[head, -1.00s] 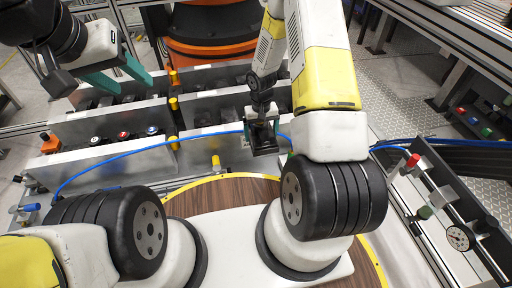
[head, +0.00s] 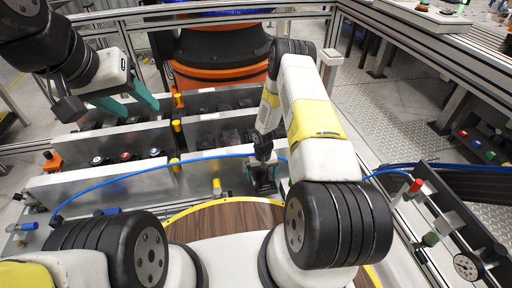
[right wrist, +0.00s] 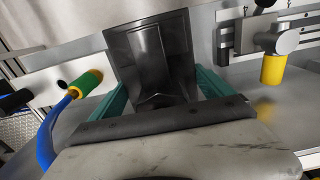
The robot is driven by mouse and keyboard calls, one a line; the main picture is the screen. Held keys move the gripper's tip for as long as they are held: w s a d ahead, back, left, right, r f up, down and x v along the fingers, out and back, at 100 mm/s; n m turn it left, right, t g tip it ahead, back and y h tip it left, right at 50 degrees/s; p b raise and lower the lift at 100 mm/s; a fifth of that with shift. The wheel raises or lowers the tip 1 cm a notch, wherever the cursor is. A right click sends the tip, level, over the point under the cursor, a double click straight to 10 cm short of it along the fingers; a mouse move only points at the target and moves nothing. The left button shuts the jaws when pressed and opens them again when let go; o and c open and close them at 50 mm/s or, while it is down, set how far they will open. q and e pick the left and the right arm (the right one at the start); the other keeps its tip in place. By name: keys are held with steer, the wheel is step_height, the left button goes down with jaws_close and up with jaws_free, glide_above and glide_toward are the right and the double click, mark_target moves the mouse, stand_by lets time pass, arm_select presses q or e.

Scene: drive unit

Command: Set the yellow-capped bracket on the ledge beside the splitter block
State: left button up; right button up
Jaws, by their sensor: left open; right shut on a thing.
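My right gripper (head: 263,186) is shut on a dark, glossy bracket-like piece (right wrist: 152,55), which stands between its teal fingers in the right wrist view. No yellow cap shows on the visible side of this piece, so I cannot confirm it is the yellow-capped bracket. In the head view the gripper is low over the near part of the grey metal fixture, and contact with the ledge cannot be told. My left gripper (head: 141,110) is open and empty above the fixture's far left compartments. I cannot tell which part is the splitter block.
A metal fitting with a yellow cylinder (right wrist: 274,69) sits on a rail at right in the wrist view. A blue hose (head: 130,178) arches across the fixture; its green-and-yellow end (right wrist: 87,83) is left of the held piece. Yellow posts (head: 216,186) stand along the fixture.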

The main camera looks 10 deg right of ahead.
step_height(320, 180, down, 12)
steer(key=shift+w+r, duration=0.1)
steer(key=shift+r, duration=0.15)
stand_by(0.3)
steer(key=shift+f, duration=0.1)
steer(key=o, duration=1.8)
steer(key=shift+f, duration=0.1)
